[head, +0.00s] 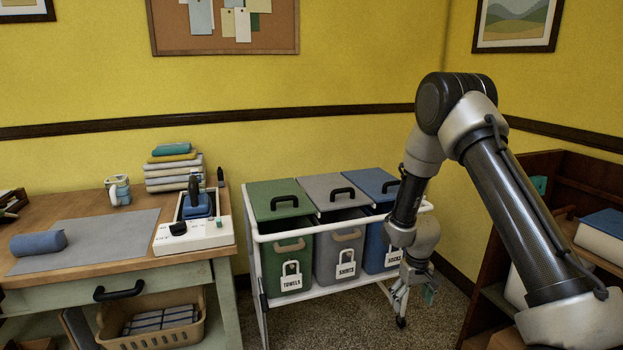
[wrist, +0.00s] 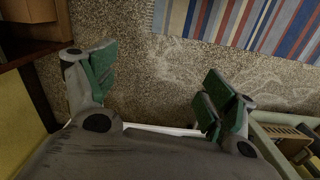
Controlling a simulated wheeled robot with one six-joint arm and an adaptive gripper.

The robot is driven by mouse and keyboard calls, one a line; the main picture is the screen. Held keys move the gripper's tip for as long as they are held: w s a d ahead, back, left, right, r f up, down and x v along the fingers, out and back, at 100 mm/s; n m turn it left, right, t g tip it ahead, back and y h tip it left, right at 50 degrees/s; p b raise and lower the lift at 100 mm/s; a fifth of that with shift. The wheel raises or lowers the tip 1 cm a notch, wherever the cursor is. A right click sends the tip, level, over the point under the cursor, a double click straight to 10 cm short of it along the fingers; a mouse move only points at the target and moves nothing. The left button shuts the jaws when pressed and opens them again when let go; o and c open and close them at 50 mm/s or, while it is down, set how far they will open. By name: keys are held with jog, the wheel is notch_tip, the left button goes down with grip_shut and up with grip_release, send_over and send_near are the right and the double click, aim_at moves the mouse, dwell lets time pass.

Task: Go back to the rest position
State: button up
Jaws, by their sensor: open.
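My gripper (head: 417,292) hangs low, in front of the right end of the white hamper cart (head: 262,300) in the head view. In the wrist view my gripper (wrist: 155,95) has its two green-padded fingers spread wide, with only speckled floor between them, so it is open and empty. My arm comes in from the lower right of the head view, bends at the top and reaches down. It hides part of the blue bin (head: 376,240) marked SOCKS.
The cart also holds a green TOWELS bin (head: 286,262) and a grey SHIRTS bin (head: 338,255). A wooden worktable (head: 88,202) stands left, a dark shelf (head: 570,170) right. A striped rug (wrist: 245,22) lies on the floor (wrist: 165,65).

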jog(key=s+d+r+t, duration=0.1)
jog(key=s+d+r, duration=0.1)
jog(key=s+r, duration=0.7)
jog(key=s+d+r+m+t, duration=0.1)
jog(key=s+d+r+t, duration=0.1)
jog(key=s+r, duration=0.8)
jog(key=s+d+r+m+t, duration=0.1)
jog(key=s+r, duration=0.9)
jog(key=r, duration=1.2)
jog(key=shift+s+d+t, duration=0.15)
jog(key=shift+d+t, duration=0.25)
jog(key=shift+d, duration=0.4)
